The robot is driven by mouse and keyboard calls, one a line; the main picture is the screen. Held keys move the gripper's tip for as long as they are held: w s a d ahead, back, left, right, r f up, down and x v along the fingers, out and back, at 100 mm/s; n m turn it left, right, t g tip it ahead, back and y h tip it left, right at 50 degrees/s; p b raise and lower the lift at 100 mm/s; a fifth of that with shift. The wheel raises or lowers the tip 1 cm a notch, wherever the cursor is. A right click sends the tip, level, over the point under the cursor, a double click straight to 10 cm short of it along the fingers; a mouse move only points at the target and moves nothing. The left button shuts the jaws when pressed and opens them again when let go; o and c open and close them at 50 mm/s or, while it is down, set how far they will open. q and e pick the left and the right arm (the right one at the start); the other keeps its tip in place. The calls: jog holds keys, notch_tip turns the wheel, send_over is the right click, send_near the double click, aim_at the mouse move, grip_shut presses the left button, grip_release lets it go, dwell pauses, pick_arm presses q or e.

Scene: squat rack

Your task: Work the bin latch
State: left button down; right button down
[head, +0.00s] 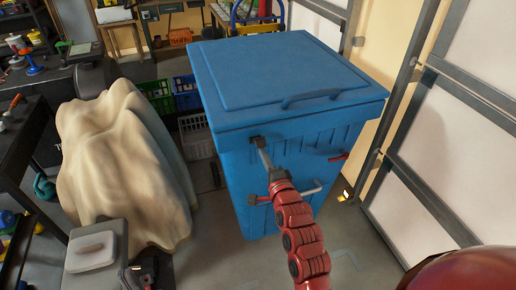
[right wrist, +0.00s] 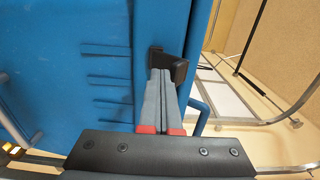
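The blue bin (head: 290,75) has its lid down. The bin latch (head: 257,142) is a small black part near the top left of its front, just under the lid rim. In the right wrist view the latch (right wrist: 179,70) shows as a black plate with a tab sticking out to the right. My right gripper (head: 262,150) reaches the latch; its grey fingers (right wrist: 165,75) lie close together with their tips at the latch plate. The tips partly cover the latch, and I cannot tell whether they touch it.
A pale draped cover (head: 125,165) stands left of the bin. Crates (head: 187,92) are stacked behind them. A framed panel wall (head: 445,140) runs close along the right. A grey bar (head: 305,190) and a red-ended part (head: 339,157) show at the bin front.

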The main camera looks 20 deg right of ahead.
jog(key=shift+f+b, duration=0.45)
jog(key=shift+f, duration=0.15)
jog(key=s+b, duration=0.1)
jog(key=s, duration=0.6)
jog(key=shift+d, duration=0.15)
jog(key=shift+r, duration=0.1)
